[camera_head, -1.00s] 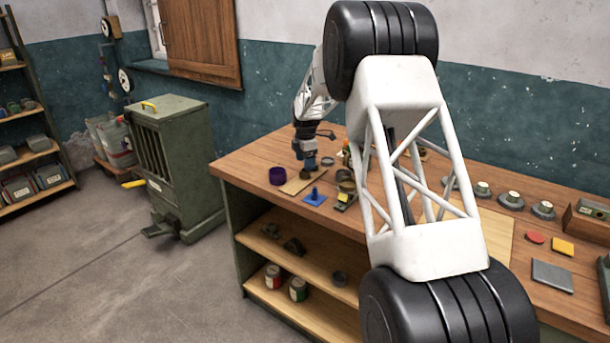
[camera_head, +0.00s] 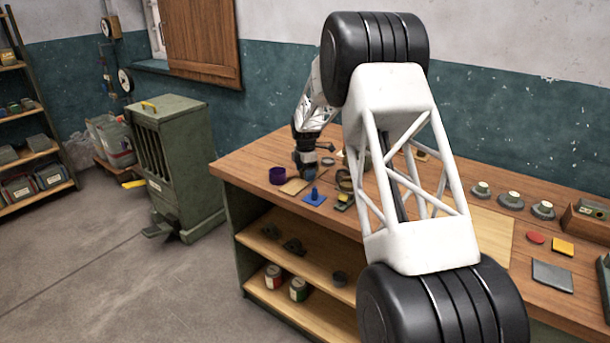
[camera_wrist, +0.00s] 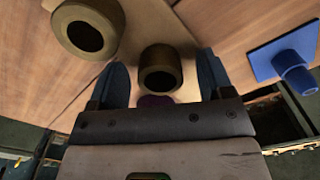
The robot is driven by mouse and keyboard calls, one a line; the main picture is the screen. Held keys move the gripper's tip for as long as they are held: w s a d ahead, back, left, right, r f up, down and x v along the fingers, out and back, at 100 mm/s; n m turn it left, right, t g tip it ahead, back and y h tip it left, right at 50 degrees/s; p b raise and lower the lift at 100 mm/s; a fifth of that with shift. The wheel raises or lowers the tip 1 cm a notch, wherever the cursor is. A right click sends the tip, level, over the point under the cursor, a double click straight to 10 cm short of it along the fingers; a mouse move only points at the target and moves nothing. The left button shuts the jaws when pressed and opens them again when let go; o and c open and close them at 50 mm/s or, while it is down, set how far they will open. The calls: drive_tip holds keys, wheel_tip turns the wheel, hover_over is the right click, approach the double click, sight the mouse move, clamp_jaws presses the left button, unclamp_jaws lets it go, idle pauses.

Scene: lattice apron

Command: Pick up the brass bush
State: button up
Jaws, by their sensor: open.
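A short brass-brown bush (camera_wrist: 160,82) with a dark bore shows in the wrist view, between the two dark blue fingers of my gripper (camera_wrist: 162,62). My gripper is open, with a visible gap between the bush and each finger. I cannot tell whether the fingertips are down at its height. A larger, similar brass-brown ring (camera_wrist: 112,14) lies up and left of it, outside the jaws. In the head view my gripper (camera_head: 306,173) is low over the workbench, and the bush between the fingers cannot be made out there.
A blue flanged piece (camera_wrist: 292,68) lies right of the jaws; it also shows in the head view (camera_head: 314,197). A purple ring (camera_head: 277,176) stands left of my gripper on the workbench (camera_head: 240,160). A yellow-and-dark part (camera_head: 343,201) lies to the right.

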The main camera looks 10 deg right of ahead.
drive_tip(key=c, duration=1.1)
drive_tip(key=shift+r, duration=0.15)
drive_tip(key=shift+r, duration=4.9)
drive_tip(key=s, duration=0.9)
drive_tip(key=s+d+f, duration=0.1)
drive_tip(key=s, duration=0.3)
drive_tip(key=shift+s, duration=0.4)
